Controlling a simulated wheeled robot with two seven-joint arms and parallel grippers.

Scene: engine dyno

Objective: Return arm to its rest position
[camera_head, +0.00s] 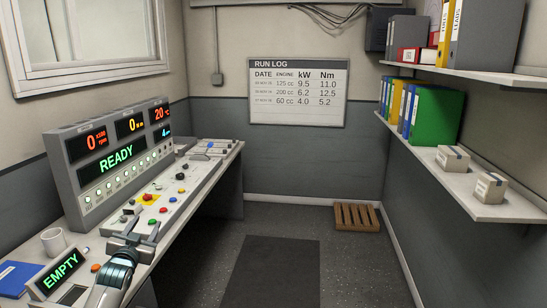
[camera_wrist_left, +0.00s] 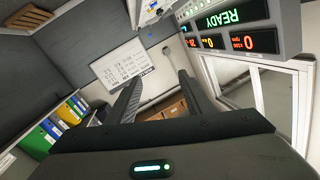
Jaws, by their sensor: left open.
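My left gripper (camera_head: 142,229) is over the near part of the control desk (camera_head: 181,208), just in front of the coloured buttons. Its two fingers are apart and nothing is between them. The left wrist view also shows my left gripper (camera_wrist_left: 158,85) open and empty, with the run log board (camera_wrist_left: 120,66) beyond the fingers. That view is turned, so the display console (camera_wrist_left: 235,35) shows upside down at the upper right. I cannot tell from the pictures whether the fingers touch the desk. My right gripper is in neither view.
The console (camera_head: 112,154) reads READY. A white mug (camera_head: 54,241), an EMPTY sign (camera_head: 60,274) and a blue book (camera_head: 18,277) are left of my arm. Shelves (camera_head: 473,199) with binders and boxes line the right wall. A wooden pallet (camera_head: 357,217) lies at the back. The floor mat (camera_head: 264,275) is clear.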

